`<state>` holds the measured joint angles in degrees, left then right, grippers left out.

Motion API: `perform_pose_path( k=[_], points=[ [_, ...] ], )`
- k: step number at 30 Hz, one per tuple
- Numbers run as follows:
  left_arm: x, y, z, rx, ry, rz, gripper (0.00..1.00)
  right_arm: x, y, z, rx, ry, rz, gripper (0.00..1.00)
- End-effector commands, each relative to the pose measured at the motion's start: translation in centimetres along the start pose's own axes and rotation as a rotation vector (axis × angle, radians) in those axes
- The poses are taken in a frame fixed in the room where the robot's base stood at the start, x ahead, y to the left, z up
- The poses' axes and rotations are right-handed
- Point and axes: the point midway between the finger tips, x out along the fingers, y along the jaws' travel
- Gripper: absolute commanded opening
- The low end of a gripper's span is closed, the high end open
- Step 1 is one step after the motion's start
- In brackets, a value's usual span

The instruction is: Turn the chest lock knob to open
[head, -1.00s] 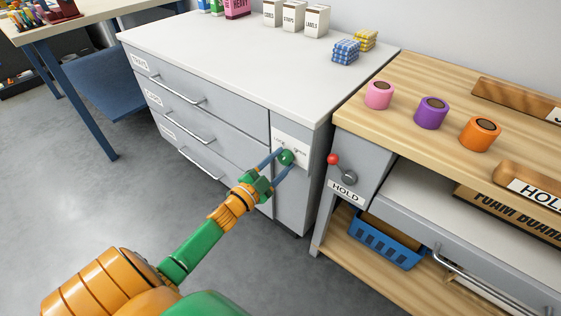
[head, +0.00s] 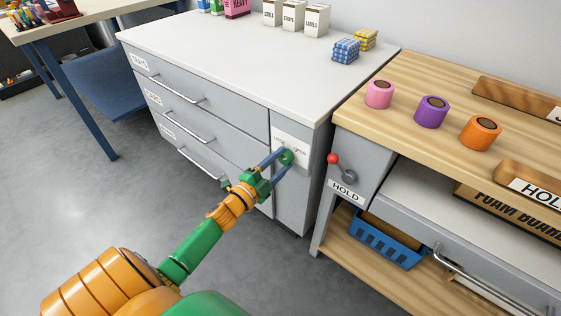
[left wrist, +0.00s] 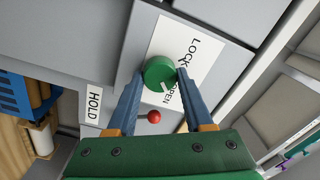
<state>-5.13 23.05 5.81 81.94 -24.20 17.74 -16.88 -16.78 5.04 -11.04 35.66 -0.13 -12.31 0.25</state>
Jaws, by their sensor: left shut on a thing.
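The green round lock knob (head: 288,156) sits on a white plate (head: 291,141) on the grey chest's (head: 193,121) narrow right-hand panel. My left gripper (head: 282,160) is shut on the knob, with one blue finger on each side. In the left wrist view the knob (left wrist: 159,72) shows between the fingertips (left wrist: 158,76). The plate (left wrist: 196,40) there reads LOCK and OPEN. My right gripper is not in view.
A wooden-topped bench (head: 390,85) stands close to the right, with a red-tipped lever (head: 333,159) above a HOLD label (head: 346,191). A blue basket (head: 385,243) is on its lower shelf. Grey floor (head: 90,205) is clear at left.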

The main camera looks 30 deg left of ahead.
Motion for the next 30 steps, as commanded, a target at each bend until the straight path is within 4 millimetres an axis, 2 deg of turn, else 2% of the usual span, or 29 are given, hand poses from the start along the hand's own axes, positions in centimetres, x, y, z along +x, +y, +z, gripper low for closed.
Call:
perform_pose_path(
  k=[5,6,9,19,27,30],
  points=[
    [0.0,0.0,0.0,0.002,0.000,0.001,0.00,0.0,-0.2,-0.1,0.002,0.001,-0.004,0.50],
    [0.0,0.0,0.0,0.002,0.000,0.001,0.54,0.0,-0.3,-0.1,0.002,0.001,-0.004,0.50],
    [0.0,0.0,0.0,0.002,0.000,0.001,0.81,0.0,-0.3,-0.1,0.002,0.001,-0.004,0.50],
    [-0.5,0.0,0.0,-0.001,-0.001,0.002,0.81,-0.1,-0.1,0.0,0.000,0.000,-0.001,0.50],
    [-5.9,0.0,0.0,-0.001,-0.002,0.003,0.81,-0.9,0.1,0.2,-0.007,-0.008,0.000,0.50],
    [-6.9,0.0,0.0,-0.001,-0.001,0.002,0.81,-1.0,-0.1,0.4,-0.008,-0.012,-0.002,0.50]
  ],
)
